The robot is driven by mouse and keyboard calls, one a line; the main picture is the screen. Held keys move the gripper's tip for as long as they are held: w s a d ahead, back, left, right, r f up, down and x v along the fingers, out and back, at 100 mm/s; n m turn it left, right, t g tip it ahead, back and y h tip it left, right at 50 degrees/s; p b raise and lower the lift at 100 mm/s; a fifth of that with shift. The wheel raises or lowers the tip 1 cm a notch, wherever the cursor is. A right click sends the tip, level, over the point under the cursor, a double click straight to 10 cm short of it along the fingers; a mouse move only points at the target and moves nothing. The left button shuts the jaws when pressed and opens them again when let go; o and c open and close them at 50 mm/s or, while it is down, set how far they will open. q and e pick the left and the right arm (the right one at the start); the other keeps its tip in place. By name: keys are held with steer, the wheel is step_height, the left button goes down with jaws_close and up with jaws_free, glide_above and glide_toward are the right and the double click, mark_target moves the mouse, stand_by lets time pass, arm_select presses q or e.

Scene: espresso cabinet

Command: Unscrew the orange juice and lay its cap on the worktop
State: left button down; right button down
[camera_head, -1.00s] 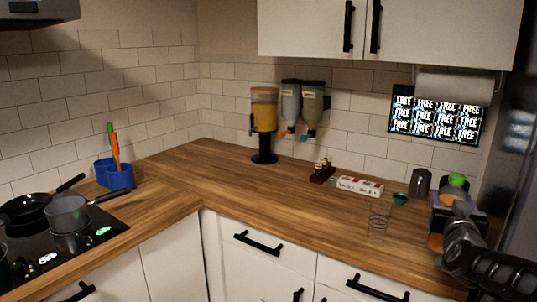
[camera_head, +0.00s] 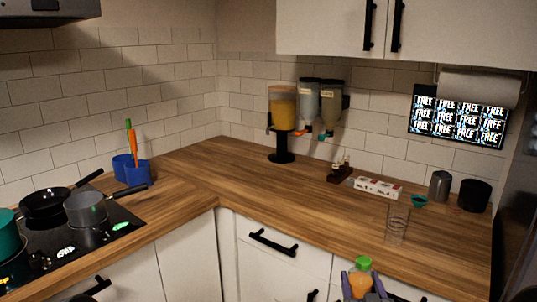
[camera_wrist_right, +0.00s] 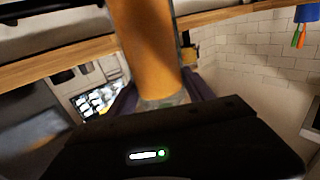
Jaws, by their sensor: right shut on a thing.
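The orange juice bottle (camera_head: 360,283) with its green cap (camera_head: 363,263) on top is at the bottom of the head view, in front of the worktop's front edge. My right gripper (camera_head: 364,285) is shut on the bottle, with purple-grey fingers on both sides below the cap. In the right wrist view the orange bottle (camera_wrist_right: 148,45) stands between the fingers. The cap is on the bottle. The wooden worktop (camera_head: 270,190) runs along the walls. My left gripper is not in view.
A clear glass (camera_head: 396,224) stands near the worktop's front edge. Behind it are a white box (camera_head: 378,187), teal cup (camera_head: 419,201), grey canister (camera_head: 439,186) and black canister (camera_head: 475,195). Dispensers (camera_head: 282,115) stand at the back corner. The worktop's middle is clear.

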steer(key=shift+n+y, duration=0.4)
steer(key=shift+y, duration=0.1)
steer(key=a+f, duration=0.1)
steer(key=f, duration=0.1)
steer(key=s+a+f, duration=0.1)
steer(key=a+f, duration=0.1)
steer(key=shift+a+f, duration=0.15)
steer(key=shift+f, duration=0.15)
steer(key=s+a+f+n+g+y, duration=0.2)
steer(key=s+a+f+n+y, duration=0.1)
steer(key=a, duration=0.4)
steer(key=s+a+f+n+g+y, duration=0.2)
steer(key=s+a+f+n+y, duration=0.1)
steer(key=s+a+n+y, duration=0.2)
steer(key=s+a+y, duration=0.2)
steer(key=a+y, duration=0.1)
steer(key=shift+s+a+f+y, duration=0.2)
steer(key=shift+s+f+y, duration=0.1)
steer(key=shift+f, duration=0.1)
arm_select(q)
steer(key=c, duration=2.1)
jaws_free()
